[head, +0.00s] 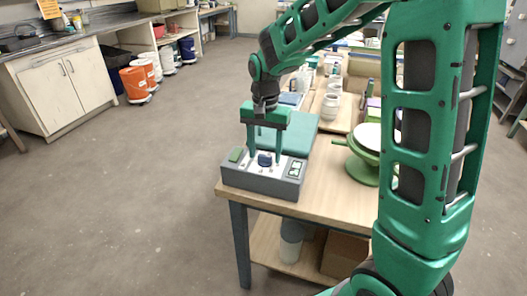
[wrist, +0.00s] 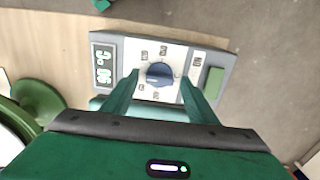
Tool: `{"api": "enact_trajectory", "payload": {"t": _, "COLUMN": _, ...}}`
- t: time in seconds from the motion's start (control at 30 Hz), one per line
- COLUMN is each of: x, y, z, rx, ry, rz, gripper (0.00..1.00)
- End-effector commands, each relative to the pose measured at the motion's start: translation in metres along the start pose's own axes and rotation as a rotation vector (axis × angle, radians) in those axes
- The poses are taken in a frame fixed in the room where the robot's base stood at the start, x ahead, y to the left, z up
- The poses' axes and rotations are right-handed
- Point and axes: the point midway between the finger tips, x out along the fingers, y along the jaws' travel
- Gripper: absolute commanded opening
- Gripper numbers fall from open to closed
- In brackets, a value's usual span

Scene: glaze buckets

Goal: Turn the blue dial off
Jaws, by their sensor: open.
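The blue dial (head: 265,159) sits on the sloping light panel of a grey control box (head: 262,183) at the table's near left corner. In the wrist view the dial (wrist: 159,74) is round with a raised grip, ringed by small labels I cannot read surely. My gripper (head: 265,154) points down over the box. Its fingers are open, one on each side of the dial; the wrist view shows my gripper (wrist: 160,78) with gaps between fingers and dial. Contact is not visible. A display (wrist: 103,65) with pale digits and a green button (wrist: 214,82) flank the dial.
A teal slab (head: 290,133) lies behind the box. A green stand with a white disc (head: 367,139) is to the right on the wooden table (head: 335,203). White jars (head: 330,105) stand farther back. Open floor (head: 130,190) lies left of the table.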

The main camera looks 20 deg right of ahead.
Motion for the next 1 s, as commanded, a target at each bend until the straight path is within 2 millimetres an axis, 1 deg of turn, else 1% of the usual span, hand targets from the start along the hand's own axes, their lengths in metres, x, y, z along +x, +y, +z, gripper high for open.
{"api": "enact_trajectory", "payload": {"t": 0.17, "x": 0.0001, "y": 0.0000, "z": 0.0001, "rx": 0.000, "ry": 0.000, "rz": 0.000, "gripper": 0.53}}
{"api": "enact_trajectory", "payload": {"t": 0.2, "x": 0.0001, "y": 0.0001, "z": 0.0001, "rx": 0.000, "ry": 0.000, "rz": 0.000, "gripper": 0.48}}
{"api": "enact_trajectory", "payload": {"t": 0.27, "x": 0.0000, "y": 0.0001, "z": 0.0001, "rx": 0.000, "ry": 0.000, "rz": 0.000, "gripper": 0.34}}
{"api": "enact_trajectory", "payload": {"t": 0.3, "x": 0.0000, "y": 0.0001, "z": 0.0001, "rx": 0.000, "ry": 0.000, "rz": 0.000, "gripper": 0.24}}
{"api": "enact_trajectory", "payload": {"t": 0.37, "x": -0.0001, "y": 0.0000, "z": 0.0001, "rx": 0.000, "ry": 0.000, "rz": 0.000, "gripper": 0.12}}
{"api": "enact_trajectory", "payload": {"t": 0.57, "x": -0.0002, "y": -0.0004, "z": 0.0001, "rx": -0.006, "ry": 0.000, "rz": 0.000, "gripper": 0.12}}
{"api": "enact_trajectory", "payload": {"t": 0.77, "x": -0.0004, "y": -0.0008, "z": 0.0002, "rx": -0.055, "ry": 0.000, "rz": -0.001, "gripper": 0.12}}
{"api": "enact_trajectory", "payload": {"t": 1.0, "x": -0.0006, "y": -0.0012, "z": 0.0002, "rx": -0.211, "ry": 0.001, "rz": -0.002, "gripper": 0.12}}
